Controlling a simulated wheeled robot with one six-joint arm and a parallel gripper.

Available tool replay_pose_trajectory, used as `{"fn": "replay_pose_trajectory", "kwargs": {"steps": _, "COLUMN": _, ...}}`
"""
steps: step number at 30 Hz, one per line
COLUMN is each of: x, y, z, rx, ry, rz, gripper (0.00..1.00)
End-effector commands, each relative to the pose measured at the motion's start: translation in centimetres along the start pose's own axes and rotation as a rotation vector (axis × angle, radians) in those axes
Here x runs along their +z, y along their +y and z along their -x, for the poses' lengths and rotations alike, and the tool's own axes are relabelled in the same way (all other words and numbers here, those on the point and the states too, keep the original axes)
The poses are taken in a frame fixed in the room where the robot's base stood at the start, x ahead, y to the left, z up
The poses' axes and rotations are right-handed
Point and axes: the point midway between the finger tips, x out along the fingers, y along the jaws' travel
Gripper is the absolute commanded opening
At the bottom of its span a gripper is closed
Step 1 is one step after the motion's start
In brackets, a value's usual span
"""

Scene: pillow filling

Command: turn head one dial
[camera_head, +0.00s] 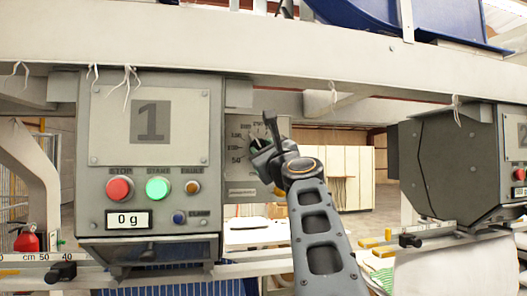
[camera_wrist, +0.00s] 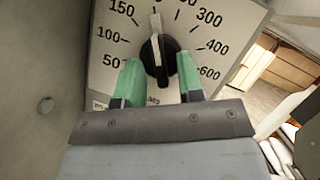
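The head one dial is a black knob (camera_wrist: 158,62) with a pale pointer on a grey numbered plate (camera_wrist: 97,75). In the wrist view the pointer stands nearly straight up, between the 150 and 300 marks; the number there is cut off. My gripper (camera_wrist: 160,72) has its two green fingers apart, one on each side of the knob's lower part. I cannot tell whether they touch it. In the head view my gripper (camera_head: 262,150) is at the dial plate (camera_head: 240,187), beside the panel marked 1 (camera_head: 107,125), and hides most of the knob.
The head one panel has a red button (camera_head: 120,189), a lit green button (camera_head: 158,189), an orange one (camera_head: 192,187), a blue one (camera_head: 179,217) and a display reading 0 g (camera_head: 128,220). A grey beam (camera_head: 300,65) runs above. A second grey head (camera_head: 450,160) stands at right.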

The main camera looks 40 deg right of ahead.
Motion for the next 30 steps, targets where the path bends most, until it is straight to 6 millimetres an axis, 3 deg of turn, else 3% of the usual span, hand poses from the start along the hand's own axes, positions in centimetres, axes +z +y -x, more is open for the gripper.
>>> {"fn": "replay_pose_trajectory", "kwargs": {"steps": 10, "x": 0.01, "y": 0.00, "z": 0.01, "rx": 0.000, "ry": 0.000, "rz": 0.000, "gripper": 0.01}}
{"fn": "replay_pose_trajectory", "kwargs": {"steps": 22, "x": 0.07, "y": 0.05, "z": 0.00, "rx": -0.014, "ry": -0.001, "rz": -0.037, "gripper": 0.00}}
{"fn": "replay_pose_trajectory", "kwargs": {"steps": 30, "x": 0.16, "y": 0.27, "z": -0.03, "rx": -0.082, "ry": -0.001, "rz": -0.204, "gripper": 0.00}}
